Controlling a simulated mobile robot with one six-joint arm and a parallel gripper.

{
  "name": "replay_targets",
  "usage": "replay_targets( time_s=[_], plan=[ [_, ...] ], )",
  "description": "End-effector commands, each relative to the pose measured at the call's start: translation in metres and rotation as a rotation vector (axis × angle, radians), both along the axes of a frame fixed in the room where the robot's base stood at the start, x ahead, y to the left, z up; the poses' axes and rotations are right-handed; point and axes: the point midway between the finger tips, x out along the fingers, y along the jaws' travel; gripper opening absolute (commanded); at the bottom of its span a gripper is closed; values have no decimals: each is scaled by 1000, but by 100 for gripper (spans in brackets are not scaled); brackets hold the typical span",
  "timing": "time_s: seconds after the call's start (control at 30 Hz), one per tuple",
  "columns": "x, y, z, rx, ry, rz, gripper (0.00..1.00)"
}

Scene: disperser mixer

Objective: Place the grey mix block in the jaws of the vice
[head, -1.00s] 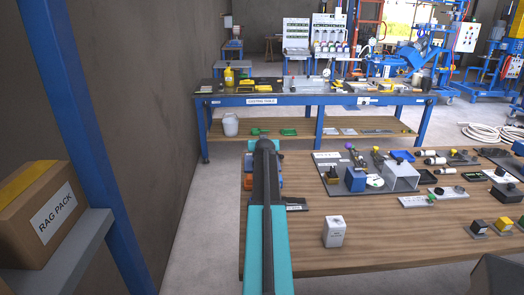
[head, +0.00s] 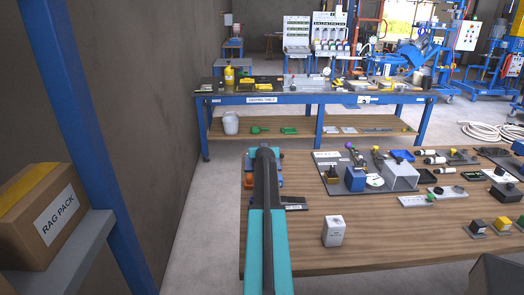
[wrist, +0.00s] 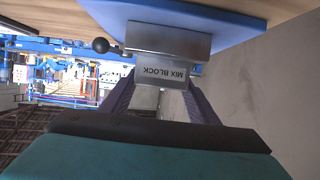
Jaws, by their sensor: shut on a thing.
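The grey mix block (wrist: 160,78), with its label upside down in the wrist view, is between the two dark fingers of my gripper (wrist: 162,90). My gripper is shut on it. The vice shows just beyond it as a grey metal jaw part (wrist: 168,40) on a blue base (wrist: 215,12), with a dark ball-ended handle (wrist: 101,45) at the left. The block's far edge meets the jaw part in the picture; I cannot tell whether it sits between the jaws. In the head view my arm hides the block, my fingertips and most of the vice.
The wooden bench (head: 400,240) holds a white container (head: 334,231), a grey open box (head: 400,177) and a blue block (head: 355,180) right of my arm. A rag pack carton (head: 40,215) sits on a shelf at the left. The casting table (head: 330,99) stands behind.

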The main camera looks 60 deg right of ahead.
Motion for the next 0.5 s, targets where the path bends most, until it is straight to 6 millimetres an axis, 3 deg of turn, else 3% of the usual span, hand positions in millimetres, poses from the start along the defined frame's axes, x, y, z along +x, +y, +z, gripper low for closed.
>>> replay_targets(
  time_s=[0.5],
  plan=[
    [0,0,-9,-2,-1,0,16]
  ],
)
